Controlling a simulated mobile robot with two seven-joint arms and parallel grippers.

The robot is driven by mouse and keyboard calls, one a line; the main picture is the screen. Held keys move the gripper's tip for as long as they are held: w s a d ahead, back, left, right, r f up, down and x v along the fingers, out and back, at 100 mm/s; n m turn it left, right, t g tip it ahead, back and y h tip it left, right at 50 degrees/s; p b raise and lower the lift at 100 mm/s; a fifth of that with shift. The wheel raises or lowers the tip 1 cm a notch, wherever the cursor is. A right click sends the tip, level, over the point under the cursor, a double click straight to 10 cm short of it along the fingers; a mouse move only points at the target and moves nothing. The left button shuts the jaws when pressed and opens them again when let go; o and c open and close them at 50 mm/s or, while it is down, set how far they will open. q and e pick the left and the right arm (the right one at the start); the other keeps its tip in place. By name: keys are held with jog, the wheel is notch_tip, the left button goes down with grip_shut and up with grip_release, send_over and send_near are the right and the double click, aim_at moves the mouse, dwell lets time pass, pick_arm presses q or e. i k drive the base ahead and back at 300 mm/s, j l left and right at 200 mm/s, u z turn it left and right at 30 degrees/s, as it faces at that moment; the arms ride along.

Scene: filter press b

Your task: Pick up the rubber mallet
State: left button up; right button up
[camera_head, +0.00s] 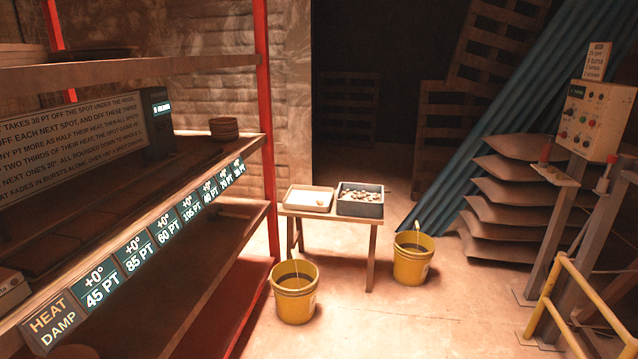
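I cannot make out a rubber mallet for certain in the head view. A small red-topped upright thing (545,152) stands on a little shelf on a post at the right, too small to identify. A second red-topped piece (606,174) is just right of it, also unclear. Neither of my grippers is in view.
A red-framed shelf rack (150,69) with lit labels fills the left. A small table (327,215) holds a pale tray (308,199) and a dark bin of lumps (360,203). Yellow buckets (294,292) (412,258), stacked sacks (515,191), a control panel (590,122) and yellow rail (548,298) flank open floor.

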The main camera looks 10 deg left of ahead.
aim_at(217, 210)
jog(key=i+l, duration=0.1)
jog(key=i, duration=2.7)
jog(key=i+l+u, duration=0.1)
jog(key=i+u, duration=0.3)
jog(key=i, duration=0.5)
